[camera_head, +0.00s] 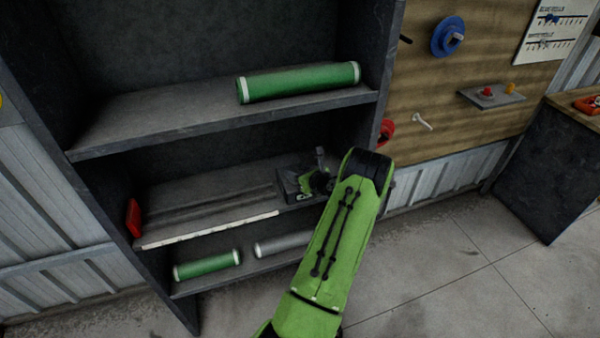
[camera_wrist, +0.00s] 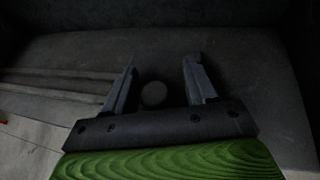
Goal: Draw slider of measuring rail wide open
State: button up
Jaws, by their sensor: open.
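The measuring rail (camera_head: 210,208) lies along the middle shelf, with long grooves and a pale scale strip (camera_head: 205,231) at its front edge. A red end piece (camera_head: 134,218) stands at its left end. In the wrist view the grooves (camera_wrist: 55,86) end left of my gripper. My gripper (camera_wrist: 163,62) is open, its two dark fingers apart over a dark grey surface. A round grey knob-like shape (camera_wrist: 153,94) shows between the fingers, apart from both; I cannot tell if it belongs to the slider. In the head view my gripper and arm cover the rail's right end.
A green roll (camera_head: 298,83) lies on the shelf above. A green roll (camera_head: 207,265) and a grey roll (camera_head: 283,243) lie on the shelf below. The cabinet's right side panel (camera_head: 375,75) stands close to my arm.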

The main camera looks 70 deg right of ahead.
jog(key=p+v, duration=0.1)
jog(key=v, duration=1.4)
jog(key=shift+s+a+p, duration=0.25)
jog(key=shift+s+p, duration=0.05)
jog(key=shift+w+r, duration=0.1)
jog(key=shift+r, duration=0.05)
